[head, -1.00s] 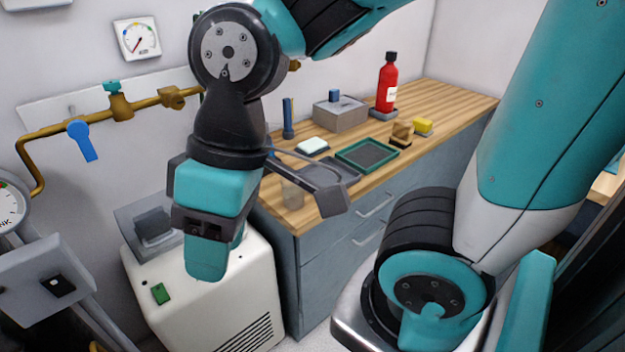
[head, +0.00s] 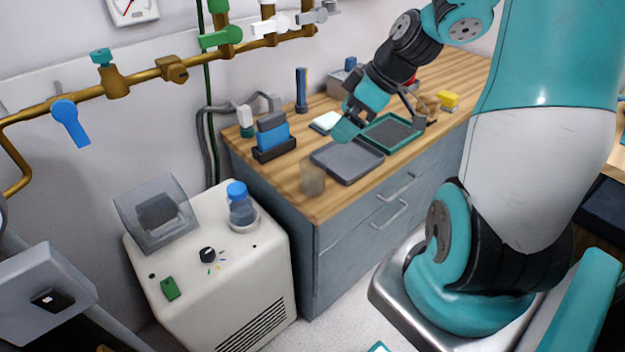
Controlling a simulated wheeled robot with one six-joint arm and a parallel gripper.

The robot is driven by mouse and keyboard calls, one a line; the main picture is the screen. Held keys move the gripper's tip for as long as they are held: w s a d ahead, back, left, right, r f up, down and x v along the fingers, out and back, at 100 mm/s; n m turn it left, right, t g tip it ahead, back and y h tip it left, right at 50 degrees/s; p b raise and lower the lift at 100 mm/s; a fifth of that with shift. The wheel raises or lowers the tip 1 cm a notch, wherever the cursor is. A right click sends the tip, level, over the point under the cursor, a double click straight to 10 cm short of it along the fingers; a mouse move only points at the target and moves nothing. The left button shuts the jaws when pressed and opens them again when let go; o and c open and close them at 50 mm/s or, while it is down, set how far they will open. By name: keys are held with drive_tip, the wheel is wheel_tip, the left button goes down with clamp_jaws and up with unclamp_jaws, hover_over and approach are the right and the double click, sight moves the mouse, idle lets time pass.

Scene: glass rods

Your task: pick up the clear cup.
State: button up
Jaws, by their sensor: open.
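The clear cup (head: 313,179) stands upright near the front left corner of the wooden counter (head: 292,201). It looks faint and see-through against the wood. My gripper (head: 347,124) is open and hangs over the counter, behind and to the right of the cup, close to the white pad and the green-rimmed tray. It is apart from the cup, and nothing shows between its fingers.
A grey tray (head: 347,166) lies right of the cup, a green-rimmed tray (head: 418,133) behind it. A blue block on a dark base (head: 273,140) stands left. A white machine (head: 226,281) with a blue-capped bottle (head: 241,205) stands beside the counter.

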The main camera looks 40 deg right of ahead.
drive_tip(key=d+f, duration=0.1)
drive_tip(key=d, duration=0.2)
approach(313, 164)
drive_tip(key=s+a+f, duration=0.1)
drive_tip(key=a, duration=0.3)
drive_tip(key=shift+t, duration=0.3)
drive_tip(key=shift+d+p+x, duration=0.15)
drive_tip(key=shift+p+x, duration=0.15)
drive_tip(key=shift+x, duration=1.2)
drive_tip(key=shift+d+p+x, duration=0.2)
drive_tip(key=shift+p+x, duration=0.1)
drive_tip(key=shift+x, duration=1.15)
drive_tip(key=c, duration=1)
